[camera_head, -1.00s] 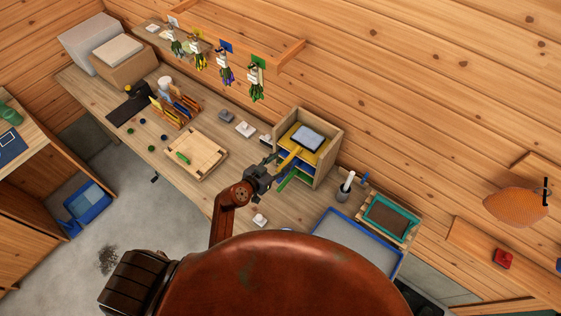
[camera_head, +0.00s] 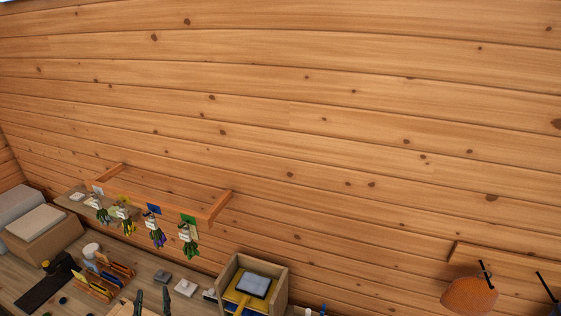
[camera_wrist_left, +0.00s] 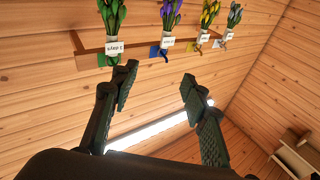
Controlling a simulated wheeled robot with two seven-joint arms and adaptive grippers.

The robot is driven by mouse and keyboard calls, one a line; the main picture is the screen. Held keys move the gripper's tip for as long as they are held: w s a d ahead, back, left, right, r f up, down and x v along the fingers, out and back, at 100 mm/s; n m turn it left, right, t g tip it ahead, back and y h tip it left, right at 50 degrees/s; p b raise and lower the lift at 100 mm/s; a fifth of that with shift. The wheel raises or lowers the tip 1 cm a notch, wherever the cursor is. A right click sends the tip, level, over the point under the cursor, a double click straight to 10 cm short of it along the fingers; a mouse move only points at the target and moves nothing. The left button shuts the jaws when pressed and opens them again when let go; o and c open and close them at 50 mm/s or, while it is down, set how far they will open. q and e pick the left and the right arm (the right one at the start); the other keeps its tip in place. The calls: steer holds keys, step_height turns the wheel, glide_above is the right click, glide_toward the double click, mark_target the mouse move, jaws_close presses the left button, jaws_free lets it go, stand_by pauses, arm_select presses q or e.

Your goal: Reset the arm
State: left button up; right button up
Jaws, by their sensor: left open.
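My left gripper (camera_head: 152,303) shows only as two dark fingertips at the bottom edge of the head view, over the bench. In the left wrist view my left gripper (camera_wrist_left: 158,86) has its two dark fingers spread well apart with nothing between them. Beyond them is the plank wall with tagged flower bunches (camera_wrist_left: 168,18), which look upside down there. The rest of the left arm is out of the head view. My right gripper is in neither view.
A wall rack (camera_head: 165,190) holds several flower bunches (camera_head: 189,240). Below, the bench carries a wooden cubby with a yellow tray (camera_head: 238,300), an organiser with upright pieces (camera_head: 105,280) and boxes (camera_head: 45,235). An orange object (camera_head: 468,296) hangs at right. The upper wall is bare.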

arm_select(q)
steer(key=s+a+f+n+g+y, duration=0.35)
steer(key=s+a, duration=0.25)
steer(key=a, duration=0.3)
steer(key=s+a+f+g, duration=0.2)
steer(key=s+f+g, duration=0.3)
steer(key=f, duration=0.4)
steer(key=s+d+f+m+g+h, duration=0.6)
steer(key=s+d+f+g+h, duration=0.15)
steer(key=s+d+f, duration=0.6)
step_height(320, 180, down, 43)
steer(key=s+g+h+b, duration=0.1)
steer(key=s+b, duration=0.1)
steer(key=b, duration=1)
steer(key=s+f+b, duration=0.3)
steer(key=s+f, duration=0.3)
steer(key=f, duration=0.3)
steer(key=s+f+g+b, duration=0.1)
steer(key=s+f+b, duration=0.3)
steer(key=s+f, duration=0.3)
steer(key=s+f+b, duration=0.4)
steer(key=s+f, duration=0.2)
steer(key=f, duration=0.7)
steer(key=shift+s+d+f+m+g, duration=0.2)
steer(key=shift+s+d+m+g, duration=0.15)
steer(key=shift+m, duration=0.1)
